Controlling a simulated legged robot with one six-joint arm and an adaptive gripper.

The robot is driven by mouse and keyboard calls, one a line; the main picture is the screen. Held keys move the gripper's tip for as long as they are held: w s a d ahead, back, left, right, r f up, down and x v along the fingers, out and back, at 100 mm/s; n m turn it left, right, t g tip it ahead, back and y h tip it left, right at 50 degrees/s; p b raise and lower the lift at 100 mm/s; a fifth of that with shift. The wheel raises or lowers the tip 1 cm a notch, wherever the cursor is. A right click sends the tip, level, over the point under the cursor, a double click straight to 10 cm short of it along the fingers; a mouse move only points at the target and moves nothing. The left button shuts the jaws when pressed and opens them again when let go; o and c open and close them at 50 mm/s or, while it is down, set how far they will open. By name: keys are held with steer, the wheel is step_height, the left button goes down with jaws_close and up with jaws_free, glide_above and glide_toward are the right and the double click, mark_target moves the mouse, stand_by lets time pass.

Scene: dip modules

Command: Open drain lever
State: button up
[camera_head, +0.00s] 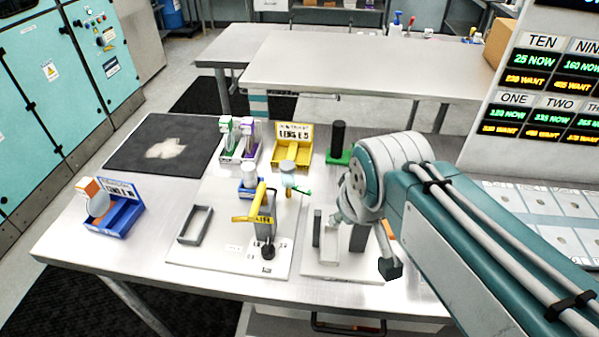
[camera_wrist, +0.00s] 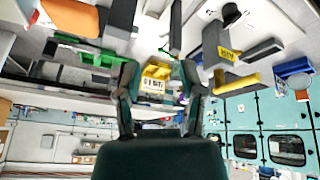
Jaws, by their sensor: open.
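A yellow lever (camera_head: 252,206) with dark lettering is on an upright fixture on the white plate in the middle of the table. It also shows in the wrist view (camera_wrist: 236,80), at the upper right. A small green lever (camera_head: 302,191) sticks out beside a small round-topped vessel (camera_head: 287,176) just behind it. I cannot tell which of the two is the drain lever. My gripper (camera_wrist: 158,82) is open and empty in the wrist view, apart from both levers. In the head view my arm hangs at the right, with its end partly hidden.
A yellow bin (camera_head: 291,150), a blue bin (camera_head: 119,213), a green-based black post (camera_head: 338,140) and a rack with green and purple parts (camera_head: 240,139) stand on the table. Grey upright blocks (camera_head: 328,238) stand between the yellow lever and my arm. The front left table corner is clear.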

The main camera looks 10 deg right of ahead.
steer(key=w+a+n+g, duration=0.15)
steer(key=w+n, duration=0.25)
steer(key=w, duration=0.6)
steer(key=n+g+h, duration=0.1)
steer(key=n+g, duration=0.1)
steer(key=n, duration=0.3)
glide_toward(305, 191)
steer(key=shift+t, duration=0.25)
steer(key=x, duration=0.9)
steer(key=shift+s, duration=0.3)
steer(key=shift+r, duration=0.1)
jaws_close()
